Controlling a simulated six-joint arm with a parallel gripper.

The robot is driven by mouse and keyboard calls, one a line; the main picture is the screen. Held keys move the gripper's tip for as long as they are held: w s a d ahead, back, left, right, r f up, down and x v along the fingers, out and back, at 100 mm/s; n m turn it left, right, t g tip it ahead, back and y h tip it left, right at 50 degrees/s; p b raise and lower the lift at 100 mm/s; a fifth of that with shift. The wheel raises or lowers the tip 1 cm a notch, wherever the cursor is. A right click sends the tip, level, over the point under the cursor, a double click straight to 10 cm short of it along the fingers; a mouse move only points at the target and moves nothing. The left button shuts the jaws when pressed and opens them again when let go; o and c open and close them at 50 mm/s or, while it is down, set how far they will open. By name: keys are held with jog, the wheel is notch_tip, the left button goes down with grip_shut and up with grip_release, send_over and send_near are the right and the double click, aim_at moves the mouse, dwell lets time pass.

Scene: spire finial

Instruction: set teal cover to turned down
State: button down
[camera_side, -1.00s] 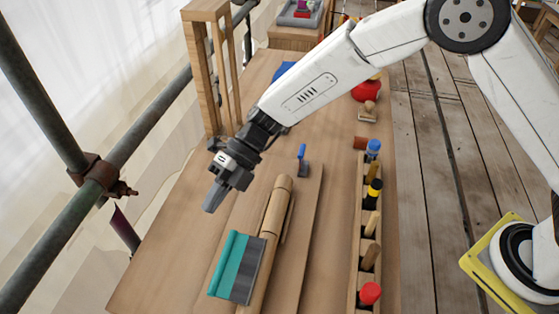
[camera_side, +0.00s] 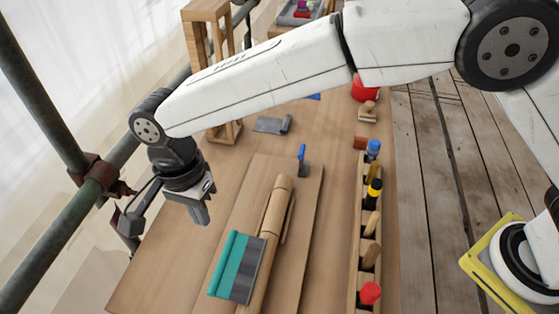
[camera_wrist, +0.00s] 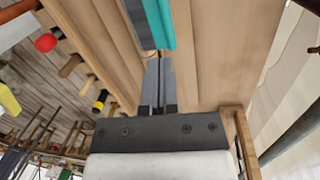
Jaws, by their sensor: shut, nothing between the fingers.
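The teal cover (camera_side: 229,264) lies at the near end of the wooden board, beside a grey plate (camera_side: 248,272) and left of a round wooden rod (camera_side: 276,210). It also shows in the wrist view (camera_wrist: 160,22) at the top, just beyond my fingertips in the picture. My gripper (camera_side: 203,217) is shut and empty. It points down, above and to the upper left of the cover in the side view, apart from it.
A wooden rack (camera_side: 353,300) of tools with coloured handles stands to the right. A small blue-topped piece (camera_side: 302,158) stands at the board's far end. A wooden frame (camera_side: 190,50) and scaffold tubes (camera_side: 130,150) border the left. Bare table lies left of the board.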

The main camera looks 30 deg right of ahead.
aim_at(221, 259)
jog(key=shift+w+a+r+n+t, duration=0.2)
jog(key=shift+r+n+t, duration=0.25)
jog(key=shift+n, duration=0.35)
jog(key=shift+f, duration=0.1)
jog(key=f, duration=0.9)
jog(key=s+d+f, duration=0.1)
jog(key=f, duration=0.4)
jog(key=shift+w+a+f, duration=0.15)
jog(key=shift+w+f, duration=0.05)
jog(key=shift+f, duration=0.55)
jog(key=shift+r, duration=0.1)
notch_tip(221, 259, up, 13)
jog(key=w+a, duration=0.2)
jog(key=a, duration=0.1)
jog(key=shift+w+r, duration=0.2)
jog(key=shift+w, duration=0.2)
jog(key=shift+d, duration=0.1)
